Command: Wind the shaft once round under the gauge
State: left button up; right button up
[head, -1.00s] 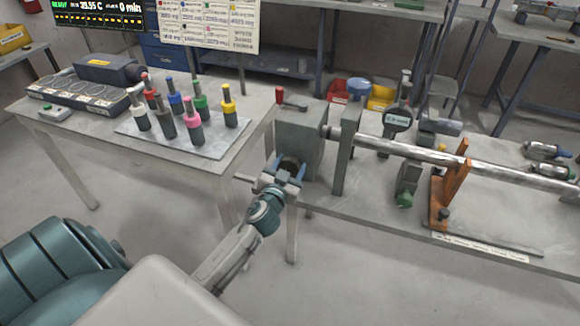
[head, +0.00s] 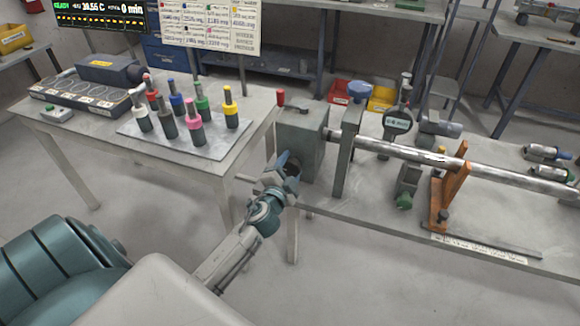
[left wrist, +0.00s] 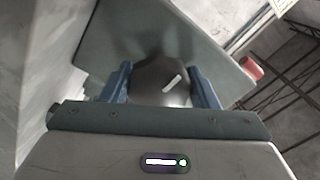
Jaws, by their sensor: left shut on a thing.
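The long steel shaft (head: 405,152) runs level from the grey headstock (head: 302,145) to the right edge of the head view. A digital gauge (head: 397,122) stands over it, its digits too small to read surely. My left gripper (head: 287,170) is at the headstock's left end, shut on a dark round knob. The left wrist view shows the knob (left wrist: 160,82) between the two blue fingers, with a white mark slanting up to the right. The knob is mostly hidden by the gripper in the head view. My right gripper is out of view.
An orange bracket (head: 447,187) stands at the shaft on the bench. A table with several coloured-cap bottles on a plate (head: 150,131) stands to the left. Open floor lies between table and bench.

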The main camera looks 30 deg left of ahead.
pick_arm(q)
jog(key=shift+m, duration=0.4)
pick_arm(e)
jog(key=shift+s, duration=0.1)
pick_arm(q)
jog(key=o, duration=1)
jog(key=shift+c, duration=0.2)
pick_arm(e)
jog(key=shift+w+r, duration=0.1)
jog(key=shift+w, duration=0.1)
pick_arm(q)
jog(key=shift+s+f, duration=0.1)
jog(key=shift+s, duration=0.2)
jog(key=b+v, duration=0.2)
jog(key=v, duration=0.4)
send_near(288, 172)
jog(key=shift+w+r+b, duration=0.2)
jog(key=shift+r+b, duration=0.05)
jog(key=shift+b, duration=0.2)
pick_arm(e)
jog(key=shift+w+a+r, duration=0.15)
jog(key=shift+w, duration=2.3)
pick_arm(q)
jog(key=shift+a, duration=0.1)
